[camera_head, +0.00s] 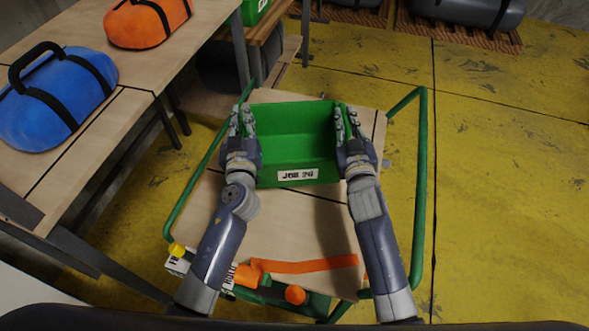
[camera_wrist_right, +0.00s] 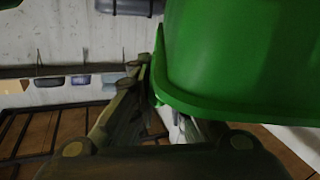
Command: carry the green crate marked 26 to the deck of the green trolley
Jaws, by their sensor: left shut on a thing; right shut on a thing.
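The green crate (camera_head: 292,148), with a label reading "JOB 26", is held between my two grippers over the far part of the trolley's wooden deck (camera_head: 280,222). My left gripper (camera_head: 242,122) is shut on its left wall and my right gripper (camera_head: 346,124) is shut on its right wall. The crate looks level and empty. I cannot tell whether its bottom touches the deck. The trolley has green tube rails (camera_head: 421,190) on both sides. In the right wrist view the crate's green wall and rim (camera_wrist_right: 225,100) fill the upper right, beside the fingers (camera_wrist_right: 145,85).
A table at the left bears a blue bag (camera_head: 55,100) and an orange bag (camera_head: 148,22). Another green crate (camera_head: 254,8) stands at the top. An orange strap (camera_head: 305,265) and an orange-capped item (camera_head: 295,294) lie at the trolley's near end. Yellow floor (camera_head: 500,180) at the right is clear.

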